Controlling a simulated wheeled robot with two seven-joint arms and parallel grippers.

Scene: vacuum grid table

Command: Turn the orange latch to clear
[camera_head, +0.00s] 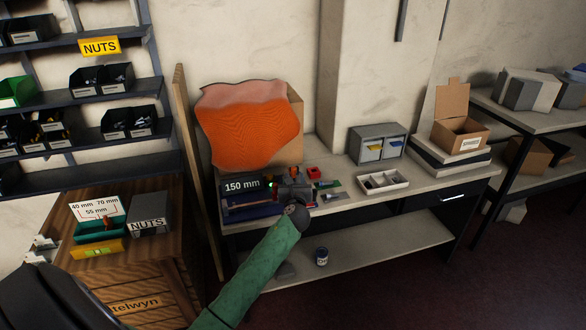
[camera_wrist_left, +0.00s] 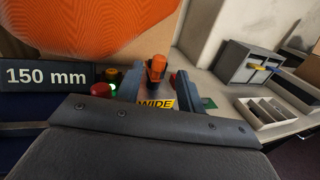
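The orange latch (camera_wrist_left: 156,68) stands upright in the left wrist view, behind a yellow plate marked WIDE (camera_wrist_left: 156,104). My left gripper (camera_wrist_left: 158,78) has its two grey fingers apart, one on each side of the latch in this view. I cannot tell whether either finger touches it. In the head view my left gripper (camera_head: 292,187) is over the bench beside the blue unit (camera_head: 250,206) with the 150 mm sign (camera_head: 242,185). My right gripper is not in view.
A red button (camera_wrist_left: 101,90) and a lit green light are left of the fingers. An orange sheet (camera_head: 248,130) hangs behind. A divided tray (camera_head: 383,182) and a grey drawer box (camera_head: 366,143) stand to the right. A wooden panel (camera_head: 198,170) rises at the bench's left.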

